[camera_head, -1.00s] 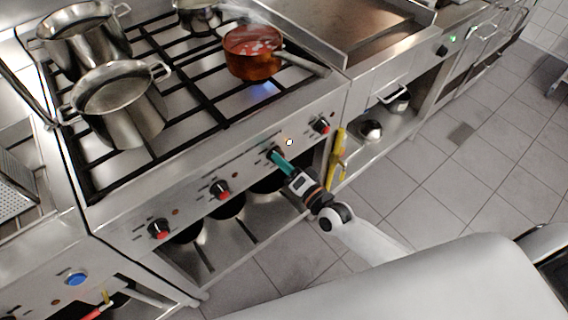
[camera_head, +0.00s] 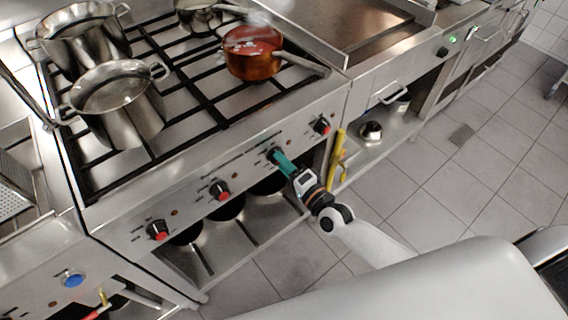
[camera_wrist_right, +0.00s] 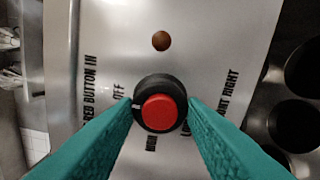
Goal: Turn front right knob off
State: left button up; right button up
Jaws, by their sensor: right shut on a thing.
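The front right knob (camera_wrist_right: 160,112) is black with a red centre, beside the lettering "FRONT RIGHT" on the steel panel. Its white mark points left in the right wrist view, near the word "OFF". My right gripper (camera_wrist_right: 160,113) has its teal fingers on both sides of the knob, shut on it. In the head view my right gripper (camera_head: 277,156) reaches the stove front and hides most of this knob. The round lamp (camera_wrist_right: 161,40) by the knob looks dull brown, unlit. No flame shows under the copper pot (camera_head: 252,55). My left gripper is not in view.
Other red-capped knobs sit along the panel, one to the right (camera_head: 321,126) and one to the left (camera_head: 219,190). Steel pots (camera_head: 118,105) stand on the left burners. A yellow object (camera_head: 338,155) hangs close to the right of my gripper.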

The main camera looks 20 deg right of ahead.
jog(key=o, duration=1)
jog(key=b+v, duration=0.1)
jog(key=v, duration=1.1)
